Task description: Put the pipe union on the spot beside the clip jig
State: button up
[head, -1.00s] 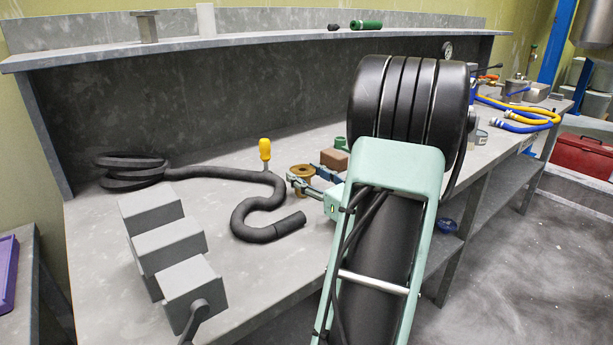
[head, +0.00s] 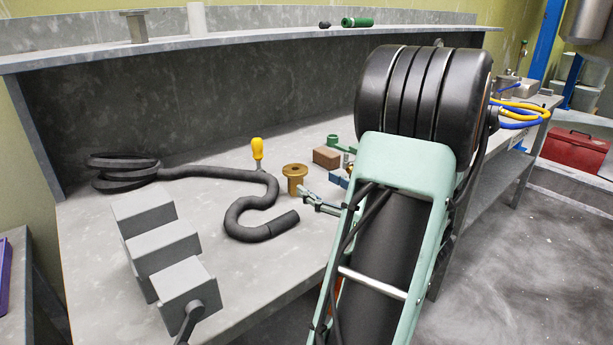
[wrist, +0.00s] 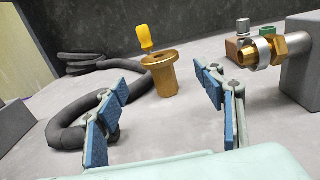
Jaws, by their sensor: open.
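A brass flanged fitting (head: 295,181), which I take to be the pipe union, stands upright on the bench. It also shows in the wrist view (wrist: 162,78). My gripper (head: 326,197) is open and empty, to the right of the fitting in the head view. In the wrist view its blue-padded fingers (wrist: 163,92) are spread, with the fitting beyond them and apart from both. A grey block with a brass hex piece and steel ring (wrist: 265,50), perhaps the clip jig, stands at right; my arm hides it in the head view. No marked spot is distinguishable.
A yellow-handled screwdriver (head: 257,150) stands close behind the fitting. A black hose (head: 240,205) curves to its left. A brown block (head: 327,157) and a green part (head: 334,141) lie behind. A grey stepped block (head: 160,245) stands at front left.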

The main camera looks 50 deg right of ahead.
jog(key=shift+s+a, duration=0.15)
jog(key=shift+s, duration=0.8)
jog(key=shift+s+a, duration=0.1)
jog(key=shift+s, duration=0.85)
